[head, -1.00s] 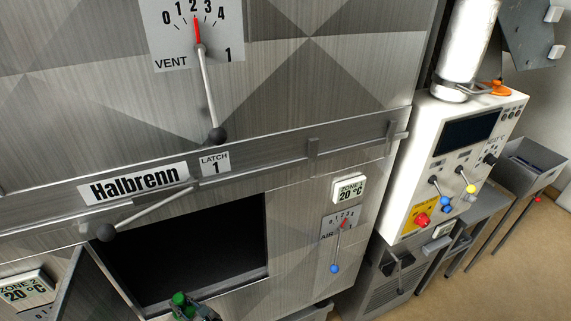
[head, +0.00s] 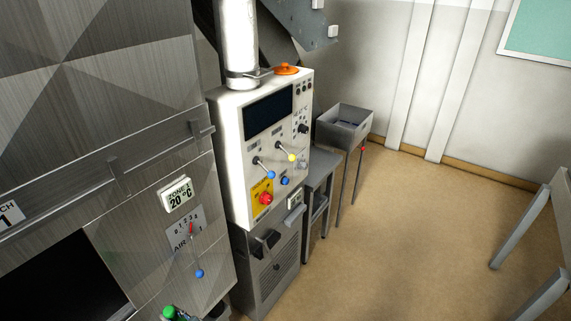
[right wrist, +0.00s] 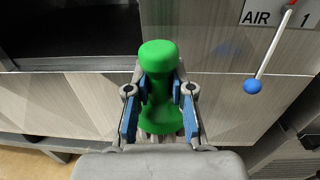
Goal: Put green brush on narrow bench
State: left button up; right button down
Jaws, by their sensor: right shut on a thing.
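The green brush (right wrist: 160,58) stands out in the right wrist view, between the blue-padded fingers of my right gripper (right wrist: 161,90), which is shut on it. In the head view the green brush (head: 168,312) and my right gripper (head: 184,317) show only at the bottom edge, in front of the metal oven. A narrow grey bench-like table (head: 321,165) stands right of the white control cabinet; I cannot tell if it is the narrow bench. Light legs of another piece of furniture (head: 535,228) show at the right edge, its top mostly cut off. My left gripper is not in view.
The oven front (head: 150,230) with a dark opening fills the left. The white control cabinet (head: 262,150) with levers and a red button stands beside it. A grey sink-like basin (head: 345,127) is farther back. The tan floor (head: 420,230) is clear in the middle.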

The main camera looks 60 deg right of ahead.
aim_at(313, 164)
jog(key=z, duration=2)
jog(key=i+l+z, duration=0.15)
jog(key=i+z, duration=0.25)
jog(key=i+l+z, duration=0.1)
jog(key=z, duration=0.25)
jog(key=i+z, duration=0.4)
jog(key=i+u, duration=0.25)
jog(key=i, duration=0.45)
jog(key=i+l+u, duration=0.25)
jog(key=i, duration=0.45)
jog(key=i+j+u, duration=0.1)
jog(key=u, duration=0.3)
jog(key=i+u, duration=0.2)
jog(key=u, duration=0.2)
jog(key=i+u, duration=0.2)
jog(key=u, duration=0.2)
jog(key=i+u, duration=0.15)
jog(key=u, duration=0.25)
jog(key=i+u, duration=0.3)
jog(key=k+j, duration=0.05)
